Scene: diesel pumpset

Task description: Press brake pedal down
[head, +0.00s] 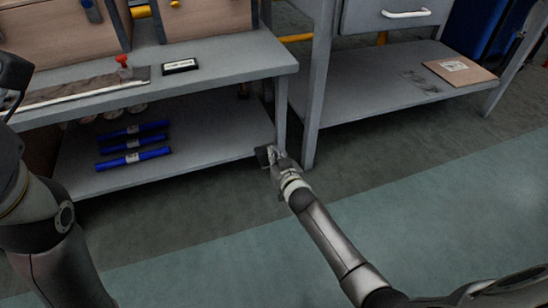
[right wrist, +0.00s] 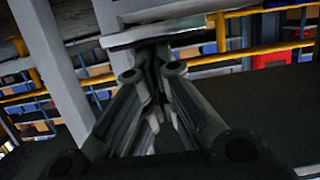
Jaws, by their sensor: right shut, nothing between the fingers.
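I cannot make out a brake pedal in either view. My right gripper (head: 268,156) is at the front right corner of the left workbench's lower shelf, close to the bench leg. In the head view I cannot tell whether it touches the shelf. In the right wrist view its two fingers (right wrist: 155,62) run together at the tips, shut and empty. A pale metal edge (right wrist: 150,36) lies just beyond the fingertips. Dark parts of my left arm stand at the left edge of the head view, and its gripper does not show.
The left workbench's lower shelf (head: 215,140) holds several blue tubes (head: 135,143). Its top carries a small black-framed label (head: 180,67) and a red-handled tool (head: 123,62). A second bench (head: 375,80) with a cardboard piece (head: 460,70) stands right. The floor (head: 440,190) in front is clear.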

